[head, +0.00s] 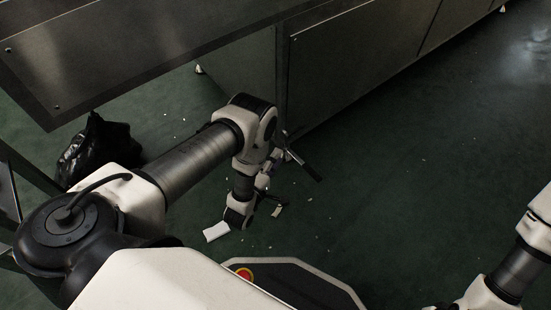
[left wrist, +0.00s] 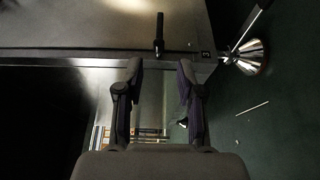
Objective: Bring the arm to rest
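My left arm reaches in from the left in the head view, and its elbow bends down over the green floor. In the left wrist view my left gripper (left wrist: 160,74) has its two dark fingers apart, with nothing between them. Its fingers point toward a metal edge of the equipment (left wrist: 100,32); I cannot tell how far away it is. In the head view the gripper is small and partly hidden among the wrist links. Part of my right arm shows at the lower right, but its gripper is outside the picture.
A metal counter (head: 130,45) and steel cabinets (head: 360,60) run along the top of the head view. A black bag (head: 97,148) lies on the floor at left. White scraps are scattered near my arm. The green floor (head: 440,170) at right is mostly clear.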

